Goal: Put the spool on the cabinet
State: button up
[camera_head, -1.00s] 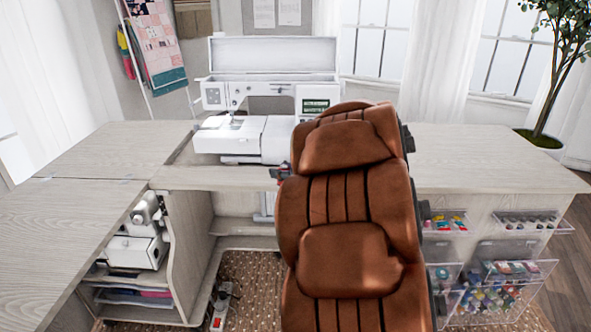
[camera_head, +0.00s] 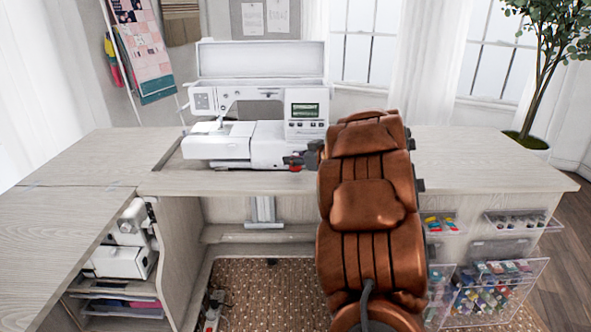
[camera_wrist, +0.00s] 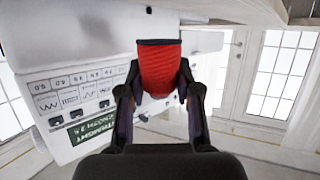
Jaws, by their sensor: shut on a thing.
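The spool (camera_wrist: 160,66) is red with dark ends in the wrist view. My gripper (camera_wrist: 158,90) is shut on it, with one finger on each side. In the head view the red spool (camera_head: 294,160) and my gripper (camera_head: 312,155) appear just in front of the sewing machine's right end, near the front edge of the cabinet top. I cannot tell how high the spool is above the surface. The cabinet (camera_head: 475,160) has a pale wood top, bare to the right of my arm. My brown arm hides part of its front.
A white sewing machine (camera_head: 255,148) stands on the cabinet top, close to the spool. A pale side table (camera_head: 50,222) adjoins at left. Clear bins (camera_head: 505,285) hang on the cabinet's right front. A plant (camera_head: 540,85) stands behind at right.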

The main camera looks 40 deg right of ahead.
aim_at(300, 168)
jog(key=shift+f+b, duration=0.7)
jog(key=shift+f, duration=1)
jog(key=shift+f, duration=0.15)
jog(key=o, duration=0.9)
jog(key=shift+c, duration=0.2)
jog(key=shift+s+r, duration=0.15)
jog(key=shift+r, duration=0.1)
jog(key=p+v, duration=0.3)
jog(key=v, duration=0.8)
jog(key=shift+s, duration=0.35)
jog(key=shift+r, duration=0.15)
